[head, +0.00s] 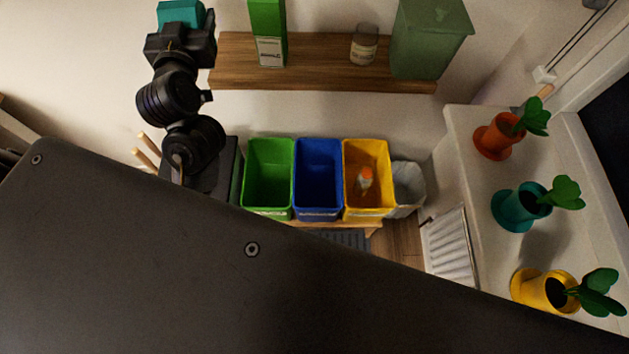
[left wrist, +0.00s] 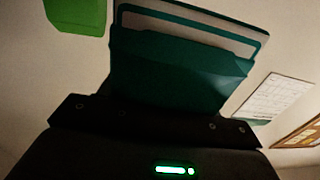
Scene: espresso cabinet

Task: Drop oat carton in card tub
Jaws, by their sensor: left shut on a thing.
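My left gripper (head: 181,30) is raised at the upper left of the head view. It is shut on a teal carton (head: 180,12), which looks like the oat carton; its lettering cannot be read. In the left wrist view the teal carton (left wrist: 175,70) stands out beyond the gripper's dark body, with a pale panel at its top; the fingertips are hidden. A green tub (head: 269,176), a blue tub (head: 318,178) and a yellow tub (head: 367,160) stand in a row below and right of the gripper. Their labels are too small to read. My right gripper is not in view.
A wooden shelf (head: 315,75) above the tubs bears a green carton (head: 267,30), a jar (head: 364,44) and a large green container (head: 428,40). An orange-capped item (head: 365,178) lies in the yellow tub. A grey bin (head: 408,185) stands beside it. Potted plants line the right sill.

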